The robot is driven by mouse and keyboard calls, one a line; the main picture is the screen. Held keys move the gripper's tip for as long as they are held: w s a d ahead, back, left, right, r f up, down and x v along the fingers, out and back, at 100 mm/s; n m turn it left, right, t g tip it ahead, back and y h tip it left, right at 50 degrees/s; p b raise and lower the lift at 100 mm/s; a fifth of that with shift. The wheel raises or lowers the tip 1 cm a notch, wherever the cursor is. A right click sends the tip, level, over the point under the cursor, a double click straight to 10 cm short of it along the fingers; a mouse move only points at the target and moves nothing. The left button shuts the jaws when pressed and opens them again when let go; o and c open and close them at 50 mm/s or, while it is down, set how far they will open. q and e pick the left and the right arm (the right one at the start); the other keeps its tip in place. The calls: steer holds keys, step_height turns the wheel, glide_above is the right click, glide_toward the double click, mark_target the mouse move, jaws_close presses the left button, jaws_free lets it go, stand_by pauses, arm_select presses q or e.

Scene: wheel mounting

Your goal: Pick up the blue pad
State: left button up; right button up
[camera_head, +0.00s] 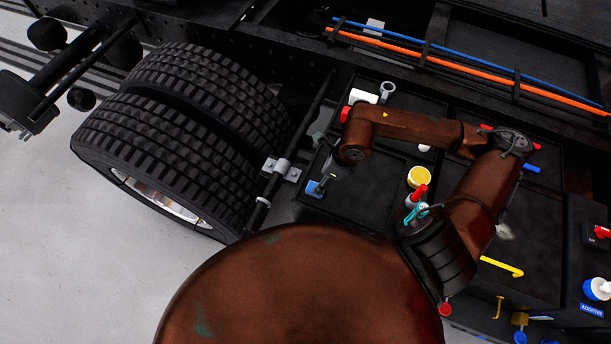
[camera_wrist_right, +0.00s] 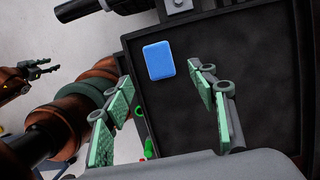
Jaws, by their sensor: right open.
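The blue pad (camera_wrist_right: 158,60) lies flat on the dark tray surface in the right wrist view. In the head view the blue pad (camera_head: 313,188) shows near the tray's left edge, beside the big tyres. My right gripper (camera_wrist_right: 162,108) is open and empty, with its green-padded fingers apart. The pad lies beyond the fingertips, in line with the gap between them, and they do not appear to touch it. In the head view my right gripper (camera_head: 322,158) is small and partly hidden by its wrist. A brown and black part at the wrist view's left edge may be my left gripper (camera_wrist_right: 35,73).
The black tray (camera_head: 385,185) has raised rims. A yellow-topped container (camera_head: 419,177) and a red-topped bottle (camera_head: 417,194) stand by my right arm. Large black tyres (camera_head: 165,150) are at left. A grey bracket (camera_head: 281,168) and bar stand between tyres and tray.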

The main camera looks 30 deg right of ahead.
steer(key=p+x, duration=0.2)
steer(key=x, duration=0.3)
steer(key=shift+a+f, duration=0.1)
steer(key=shift+f, duration=0.2)
steer(key=shift+x, duration=1.1)
steer(key=c, duration=0.8)
steer(key=shift+c, duration=1.4)
arm_select(q)
steer(key=s+r, duration=0.2)
steer(key=s, duration=0.1)
steer(key=shift+r, duration=0.15)
arm_select(e)
steer(key=shift+c, duration=0.4)
arm_select(q)
steer(key=shift+w, duration=0.15)
arm_select(e)
steer(key=shift+r, duration=0.1)
steer(key=shift+r, duration=0.5)
arm_select(q)
step_height(320, 180, down, 6)
steer(key=b, duration=0.5)
steer(key=shift+r, duration=0.15)
arm_select(e)
steer(key=s+a+r, duration=0.2)
steer(key=a+r, duration=1)
steer(key=a, duration=0.1)
steer(key=shift+s+a, duration=0.2)
steer(key=shift+a, duration=0.2)
